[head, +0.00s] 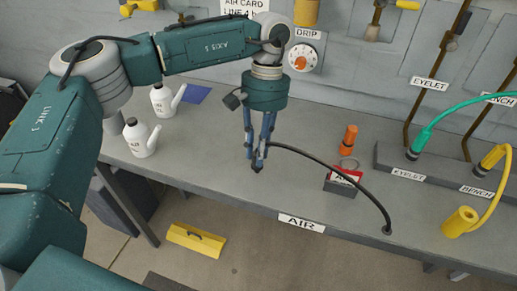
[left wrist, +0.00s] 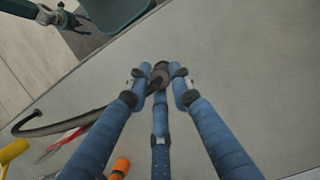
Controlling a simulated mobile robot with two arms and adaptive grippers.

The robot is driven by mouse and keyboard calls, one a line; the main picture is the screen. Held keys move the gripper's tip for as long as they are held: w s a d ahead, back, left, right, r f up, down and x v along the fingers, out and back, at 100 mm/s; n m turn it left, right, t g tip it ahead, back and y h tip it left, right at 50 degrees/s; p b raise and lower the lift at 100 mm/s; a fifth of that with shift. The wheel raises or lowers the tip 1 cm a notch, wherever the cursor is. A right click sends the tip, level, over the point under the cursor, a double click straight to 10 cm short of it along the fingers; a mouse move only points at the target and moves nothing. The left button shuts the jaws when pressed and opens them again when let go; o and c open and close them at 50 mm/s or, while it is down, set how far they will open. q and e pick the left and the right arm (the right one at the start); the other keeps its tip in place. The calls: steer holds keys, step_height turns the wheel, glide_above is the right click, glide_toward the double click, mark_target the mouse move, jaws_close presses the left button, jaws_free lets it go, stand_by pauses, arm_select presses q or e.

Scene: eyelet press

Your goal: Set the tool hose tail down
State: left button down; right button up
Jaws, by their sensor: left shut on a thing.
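The tool hose tail is a thin black hose (head: 335,172). It arches from my left gripper over the bench front and down to a dark fitting near the AIR label. My left gripper (head: 257,168) points down above the bench near its front edge, its blue fingers shut on the hose end. In the left wrist view the hose (left wrist: 62,124) runs left from between the fingertips (left wrist: 158,78). Whether the held end touches the bench is unclear. A gripper at the top left of that view, apparently my right one (left wrist: 68,19), is too small to read.
White bottles (head: 140,138) stand at left. Green (head: 465,108) and yellow (head: 497,180) hoses are at right.

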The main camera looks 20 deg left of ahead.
arm_select(q)
steer(key=shift+f, duration=0.25)
steer(key=shift+f, duration=0.1)
steer(key=shift+f, duration=0.15)
steer(key=c, duration=1.5)
jaws_free()
steer(key=shift+c, duration=0.2)
